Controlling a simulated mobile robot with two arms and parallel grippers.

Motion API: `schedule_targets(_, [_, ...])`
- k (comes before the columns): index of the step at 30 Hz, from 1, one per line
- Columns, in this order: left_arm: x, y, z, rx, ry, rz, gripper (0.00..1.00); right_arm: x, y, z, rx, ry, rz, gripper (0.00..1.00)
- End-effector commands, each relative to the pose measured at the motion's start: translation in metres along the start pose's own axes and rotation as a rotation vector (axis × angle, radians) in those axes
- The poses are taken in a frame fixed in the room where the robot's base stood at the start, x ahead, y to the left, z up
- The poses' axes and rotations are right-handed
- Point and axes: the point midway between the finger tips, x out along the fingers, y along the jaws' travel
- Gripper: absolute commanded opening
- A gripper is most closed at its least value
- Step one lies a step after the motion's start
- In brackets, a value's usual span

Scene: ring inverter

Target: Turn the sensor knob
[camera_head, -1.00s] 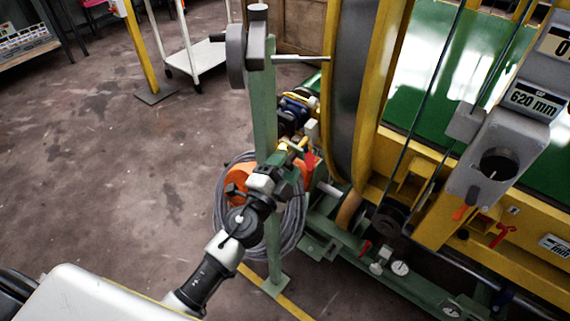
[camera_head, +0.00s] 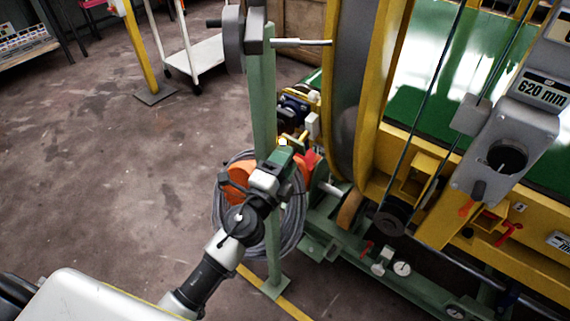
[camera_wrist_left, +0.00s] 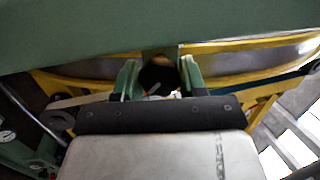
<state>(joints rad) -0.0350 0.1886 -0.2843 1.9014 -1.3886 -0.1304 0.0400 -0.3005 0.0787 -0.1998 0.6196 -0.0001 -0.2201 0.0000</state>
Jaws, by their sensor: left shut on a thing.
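My left gripper (camera_head: 283,157), with green fingers, is beside the green upright post (camera_head: 265,95), at about the middle of the head view. In the left wrist view its two green fingers (camera_wrist_left: 160,80) are shut on a dark round thing (camera_wrist_left: 158,76), which I take for the sensor knob. Most of the knob is hidden behind the fingers and hand, so I cannot tell its angle. A yellow and blue fitting (camera_head: 297,105) sits just beyond the gripper. My right gripper is not in view.
The tall yellow ring (camera_head: 366,90) stands right of the post. An orange reel with grey cable (camera_head: 292,230) lies close behind my arm. A grey panel marked 620 mm (camera_head: 540,92) is at the right. The floor at left is open, with a white cart (camera_head: 200,62).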

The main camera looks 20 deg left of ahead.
Motion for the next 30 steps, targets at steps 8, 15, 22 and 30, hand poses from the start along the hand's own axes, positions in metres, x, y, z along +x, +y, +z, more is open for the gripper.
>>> schedule_targets(8, [-0.001, 0.003, 0.0, 0.184, 0.002, -0.025, 0.18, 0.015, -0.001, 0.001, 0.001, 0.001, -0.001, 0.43])
schedule_targets(15, [-0.001, 0.003, -0.001, 0.274, 0.001, -0.036, 0.18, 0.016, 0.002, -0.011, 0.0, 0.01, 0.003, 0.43])
schedule_targets(22, [-0.001, 0.002, -0.001, 0.302, 0.001, -0.04, 0.18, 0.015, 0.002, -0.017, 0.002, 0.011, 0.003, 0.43])
schedule_targets(30, [-0.001, 0.002, -0.001, 0.304, 0.001, -0.039, 0.18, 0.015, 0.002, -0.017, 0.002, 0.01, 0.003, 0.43])
